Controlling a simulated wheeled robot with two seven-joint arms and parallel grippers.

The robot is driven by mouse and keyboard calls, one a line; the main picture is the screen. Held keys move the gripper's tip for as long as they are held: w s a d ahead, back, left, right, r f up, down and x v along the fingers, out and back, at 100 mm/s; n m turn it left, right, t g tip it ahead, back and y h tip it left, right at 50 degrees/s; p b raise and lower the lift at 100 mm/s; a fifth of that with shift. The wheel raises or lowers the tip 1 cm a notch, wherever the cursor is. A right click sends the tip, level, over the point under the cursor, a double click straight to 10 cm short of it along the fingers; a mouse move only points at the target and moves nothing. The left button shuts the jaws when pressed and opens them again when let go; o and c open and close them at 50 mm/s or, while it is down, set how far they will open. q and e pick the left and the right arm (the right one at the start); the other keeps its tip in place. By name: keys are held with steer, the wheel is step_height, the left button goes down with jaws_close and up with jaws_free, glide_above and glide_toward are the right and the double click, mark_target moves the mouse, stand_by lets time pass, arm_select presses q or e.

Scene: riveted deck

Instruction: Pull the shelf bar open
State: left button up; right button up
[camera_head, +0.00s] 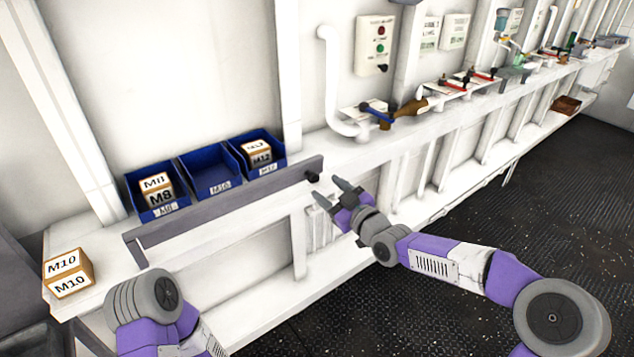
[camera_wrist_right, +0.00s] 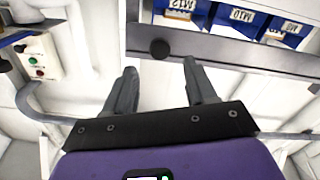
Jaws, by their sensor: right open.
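The shelf bar (camera_head: 225,203) is a long grey bar across the front of the blue bins, with a dark round knob (camera_head: 312,175) near its right end. In the right wrist view the bar (camera_wrist_right: 225,50) crosses the upper part, and its knob (camera_wrist_right: 159,48) sits just past my fingertips, between their lines. My right gripper (camera_head: 330,190) is open and empty, pointing at the knob and apparently a little short of it. Its two fingers (camera_wrist_right: 160,68) also show in the wrist view. My left arm shows at the lower left, but its gripper is out of sight.
Blue bins labelled M8 (camera_head: 165,212), M10 (camera_head: 222,189) and M12 (camera_head: 275,165) stand behind the bar; the M10 bin looks empty. An M10 box (camera_head: 68,273) sits on the left shelf end. A white pipe (camera_head: 330,80) and valves (camera_head: 378,115) stand to the right.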

mark_target(314, 179)
steer(key=shift+x, duration=2.8)
steer(key=shift+f, duration=0.1)
jaws_close()
